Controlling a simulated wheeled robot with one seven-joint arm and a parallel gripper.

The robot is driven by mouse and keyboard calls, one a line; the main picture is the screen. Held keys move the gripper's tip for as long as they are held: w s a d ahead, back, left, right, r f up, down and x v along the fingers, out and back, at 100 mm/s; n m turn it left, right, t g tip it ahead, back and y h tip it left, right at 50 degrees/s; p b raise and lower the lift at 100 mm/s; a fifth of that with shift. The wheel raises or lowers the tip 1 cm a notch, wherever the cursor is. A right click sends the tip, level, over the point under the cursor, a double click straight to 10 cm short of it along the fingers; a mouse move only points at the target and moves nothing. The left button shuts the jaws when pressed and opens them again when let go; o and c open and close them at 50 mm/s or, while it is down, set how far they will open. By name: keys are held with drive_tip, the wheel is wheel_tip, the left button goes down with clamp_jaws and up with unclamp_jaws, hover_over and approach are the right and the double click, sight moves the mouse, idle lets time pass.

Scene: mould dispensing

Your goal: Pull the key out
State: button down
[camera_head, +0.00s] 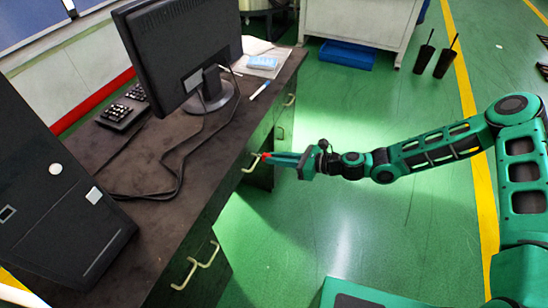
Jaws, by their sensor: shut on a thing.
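My gripper (283,158) reaches in from the right at the drawer side of the desk (150,187). Its fingers are shut on a small red thing (266,156), which I take to be the key; only a bit of red shows at the fingertips.
A monitor (180,45), a keyboard (122,110) and a black computer case (45,180) stand on the desk, with cables between. More drawer handles (196,268) stick out from its side. A blue bin (347,54) lies at the back. The green floor (360,235) beside the desk is clear.

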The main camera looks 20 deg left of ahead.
drive_tip(key=shift+d, duration=0.85)
